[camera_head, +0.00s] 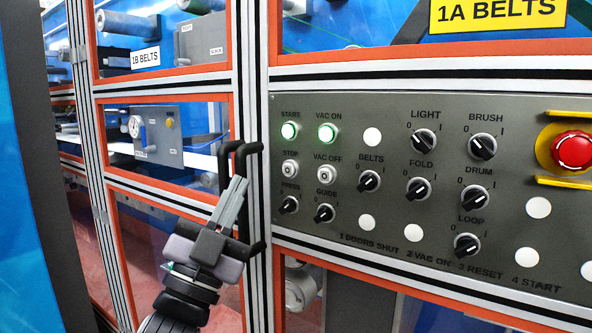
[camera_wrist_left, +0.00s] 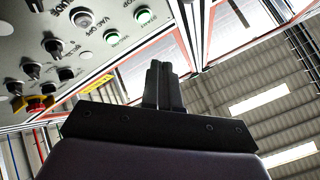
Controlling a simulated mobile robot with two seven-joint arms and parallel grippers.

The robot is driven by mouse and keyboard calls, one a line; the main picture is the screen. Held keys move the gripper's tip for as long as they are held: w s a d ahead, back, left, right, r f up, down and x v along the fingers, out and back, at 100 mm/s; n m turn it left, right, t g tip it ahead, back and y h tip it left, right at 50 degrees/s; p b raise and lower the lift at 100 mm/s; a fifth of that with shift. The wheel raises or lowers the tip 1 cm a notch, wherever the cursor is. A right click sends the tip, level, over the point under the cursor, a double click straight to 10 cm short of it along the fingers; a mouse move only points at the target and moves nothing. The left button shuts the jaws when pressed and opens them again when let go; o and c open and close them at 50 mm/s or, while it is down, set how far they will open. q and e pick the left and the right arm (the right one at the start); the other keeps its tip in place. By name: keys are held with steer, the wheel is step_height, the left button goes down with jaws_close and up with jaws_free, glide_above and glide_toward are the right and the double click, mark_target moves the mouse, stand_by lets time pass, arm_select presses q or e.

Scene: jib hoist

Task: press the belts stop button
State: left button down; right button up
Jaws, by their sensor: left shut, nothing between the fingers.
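The belts stop button (camera_head: 290,169) is a small pale round button marked STOP. In the left wrist view the STOP button does not show; the START button (camera_wrist_left: 143,15) is near the top. My left gripper (camera_head: 241,182) is left of the STOP button, in front of the frame post, its shut fingers pointing up. It looks apart from the button; the depth gap is hard to tell. Its closed fingers (camera_wrist_left: 158,82) also show empty in the left wrist view. My right gripper is not in view.
The VAC OFF button (camera_head: 325,173) is right of STOP, and the PRESS knob (camera_head: 288,204) is below it. A red emergency button (camera_head: 573,150) with yellow guards stands out at the right. A dark door handle (camera_head: 240,150) is close behind my left gripper.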

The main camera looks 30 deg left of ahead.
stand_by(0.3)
arm_select(q)
steer(key=shift+w+d+b, duration=0.15)
steer(key=shift+w+b, duration=0.1)
steer(key=shift+w, duration=1.95)
steer(key=shift+w+d+b, duration=0.15)
steer(key=shift+w+b, duration=0.1)
steer(key=shift+w, duration=1.9)
steer(key=shift+w, duration=0.2)
steer(key=shift+w, duration=0.25)
steer(key=shift+w, duration=0.45)
steer(key=shift+s, duration=0.85)
steer(key=shift+s+a+p, duration=0.2)
steer(key=shift+s+p, duration=0.35)
steer(key=shift+s, duration=1.95)
